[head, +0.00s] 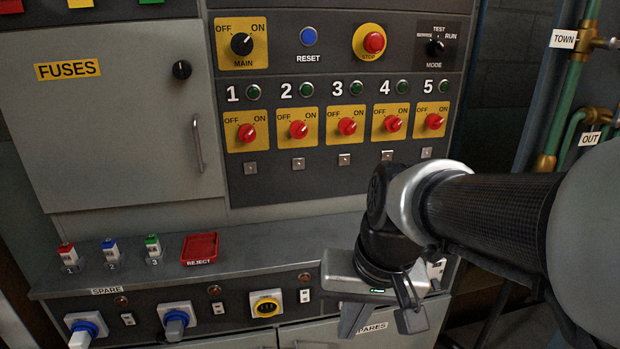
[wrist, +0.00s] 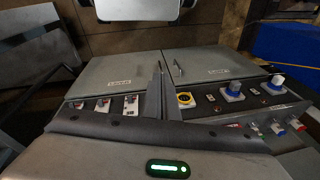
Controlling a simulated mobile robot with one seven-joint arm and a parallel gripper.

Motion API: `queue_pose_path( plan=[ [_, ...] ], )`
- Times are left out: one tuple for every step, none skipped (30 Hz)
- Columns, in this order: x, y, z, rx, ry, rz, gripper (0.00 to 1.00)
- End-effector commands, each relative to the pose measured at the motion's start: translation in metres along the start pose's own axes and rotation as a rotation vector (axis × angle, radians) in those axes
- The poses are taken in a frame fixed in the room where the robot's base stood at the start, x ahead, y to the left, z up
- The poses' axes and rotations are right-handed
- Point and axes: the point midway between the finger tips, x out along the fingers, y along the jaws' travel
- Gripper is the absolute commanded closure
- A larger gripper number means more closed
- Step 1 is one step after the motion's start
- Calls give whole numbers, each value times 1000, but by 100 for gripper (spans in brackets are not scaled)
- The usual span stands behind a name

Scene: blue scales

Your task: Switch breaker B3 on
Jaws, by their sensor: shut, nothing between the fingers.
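Several small white breaker switches (wrist: 104,105) sit in a row on the dark lower front in the wrist view, left of my fingers. Their labels are too small to read, so I cannot tell which is B3 or how its lever stands. In the head view one white switch (head: 437,268) shows just right of my gripper; my gripper hides the others. My gripper (wrist: 161,88) is shut and empty, its fingers together in front of the lower panel. In the head view my gripper (head: 408,303) hangs at the right end of the ledge.
A yellow socket (head: 266,304) and blue plugs (head: 176,322) line the lower front to the left. Above the ledge are red rotary switches (head: 347,127), a fuse door (head: 120,120) and a red reject tray (head: 200,248). Pipes (head: 572,90) run at the right.

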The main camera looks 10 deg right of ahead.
Motion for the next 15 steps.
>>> queue_pose_path(
  plan=[
    [14, -3, 2, 35, -63, -20, 100],
    [22, -6, 2, 57, -97, -34, 100],
    [26, -5, -4, 111, -130, -57, 100],
    [30, -3, -9, 156, -153, -76, 100],
    [33, -2, -15, 200, -177, -96, 100],
    [38, 1, -21, 258, -209, -125, 100],
    [43, 3, -26, 302, -231, -147, 100],
    [47, 5, -32, 346, -253, -171, 100],
    [53, 8, -38, 405, -281, -204, 100],
    [57, 11, -44, 448, -301, -230, 100],
    [62, 14, -50, 492, -320, -256, 100],
    [68, 19, -57, 552, -345, -294, 100],
    [72, 22, -63, 596, -361, -323, 100],
    [77, 27, -68, 640, -377, -353, 100],
    [83, 32, -76, 700, -397, -395, 100]
  ],
)
